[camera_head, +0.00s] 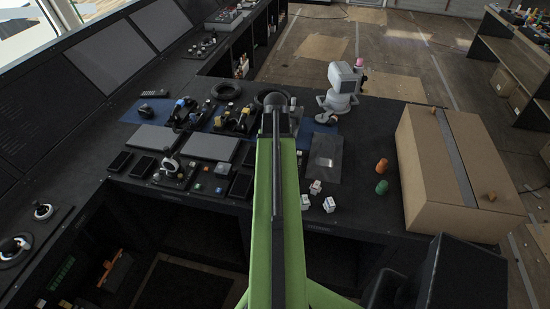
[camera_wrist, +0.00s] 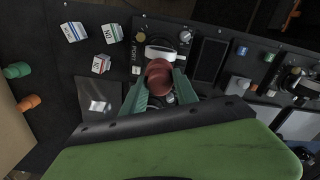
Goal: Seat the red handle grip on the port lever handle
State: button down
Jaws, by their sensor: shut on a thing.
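In the wrist view, my gripper (camera_wrist: 160,88) has its two teal fingers on either side of the red handle grip (camera_wrist: 158,74) and is shut on it. The red grip is seen end-on over the panel labelled PORT (camera_wrist: 136,57). A white, rounded part (camera_wrist: 160,52) shows just beyond the grip on that panel. The port lever handle is not clearly visible behind the grip, so I cannot tell whether they touch. In the head view, my green arm hides the grip and the port panel.
Several white labelled cubes (camera_head: 329,204) lie near the panel. Green (camera_head: 382,187) and orange (camera_head: 381,165) pegs stand beside a large cardboard box (camera_head: 450,170). A dark flat plate (camera_head: 324,157) lies right of my arm. Another lever unit (camera_head: 172,168) stands to the left.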

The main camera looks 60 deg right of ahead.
jog(key=shift+f+b, duration=0.45)
jog(key=shift+f, duration=0.25)
jog(key=shift+f, duration=0.15)
dwell(0.3)
jog(key=shift+f+b, duration=0.65)
jog(key=shift+b, duration=0.2)
jog(key=shift+r, duration=0.1)
jog(key=c, duration=0.9)
grip_release()
